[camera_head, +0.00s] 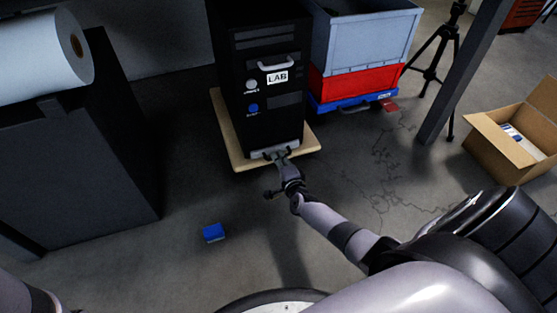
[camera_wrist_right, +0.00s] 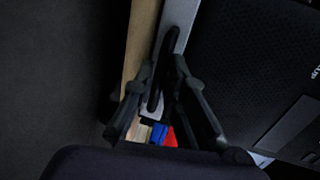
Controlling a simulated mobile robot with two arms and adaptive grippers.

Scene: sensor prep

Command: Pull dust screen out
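The dust screen (camera_head: 275,153) is a light grey strip low on the front of a black tower case (camera_head: 262,100) marked LAB. It is seated at the case's base. In the wrist view the screen (camera_wrist_right: 179,18) carries a dark loop handle (camera_wrist_right: 162,75). My right gripper (camera_head: 277,155) is at the handle, and in the wrist view its fingers (camera_wrist_right: 164,64) lie on either side of it. The view is dark, and I cannot tell whether both fingers press on the handle. My left gripper is outside the views.
The case stands on a pale wooden board (camera_head: 231,140). A blue box (camera_head: 213,232) lies on the floor in front. Grey and red crates (camera_head: 362,45) stand right of the case, a cardboard box (camera_head: 487,143) farther right. A dark cabinet (camera_head: 75,145) stands left.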

